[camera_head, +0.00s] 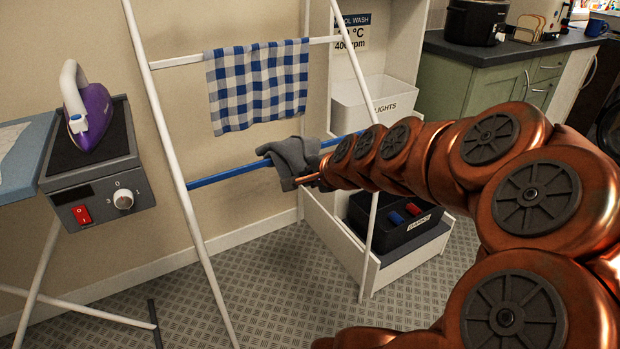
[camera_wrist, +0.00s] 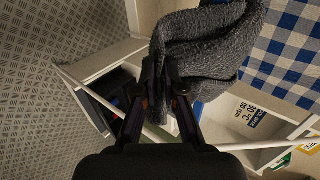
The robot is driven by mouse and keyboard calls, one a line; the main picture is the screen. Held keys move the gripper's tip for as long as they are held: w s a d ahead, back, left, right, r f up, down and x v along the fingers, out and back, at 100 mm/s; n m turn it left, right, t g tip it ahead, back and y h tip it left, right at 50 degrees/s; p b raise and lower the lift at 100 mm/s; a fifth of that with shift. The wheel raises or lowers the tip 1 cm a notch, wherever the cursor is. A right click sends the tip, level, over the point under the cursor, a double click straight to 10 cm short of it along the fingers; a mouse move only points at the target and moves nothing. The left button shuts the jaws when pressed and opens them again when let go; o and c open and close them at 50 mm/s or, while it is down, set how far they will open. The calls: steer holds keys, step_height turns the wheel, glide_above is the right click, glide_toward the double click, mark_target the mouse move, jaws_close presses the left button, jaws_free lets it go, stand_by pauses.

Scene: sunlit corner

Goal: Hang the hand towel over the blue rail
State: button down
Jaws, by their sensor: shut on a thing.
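The grey hand towel (camera_head: 290,155) is a bunched, folded cloth at the blue rail (camera_head: 230,173), covering a stretch of it in the head view. A flap of it points left above the rail and a part hangs lower near my gripper (camera_head: 314,179). I cannot tell whether the towel rests on the rail or is only in front of it. In the wrist view my gripper (camera_wrist: 166,98) is shut on the near edge of the towel (camera_wrist: 208,48), which spreads up and right beyond the fingertips. The rail is not clearly seen there.
A blue-and-white checked cloth (camera_head: 258,85) hangs on the white rail above. The white rack legs (camera_head: 180,165) flank the blue rail. A white shelf unit with a dark bin (camera_head: 395,220) stands behind right. An iron (camera_head: 88,115) sits at left on its station.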

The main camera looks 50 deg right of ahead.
steer(key=c, duration=0.6)
jaws_free()
stand_by(0.7)
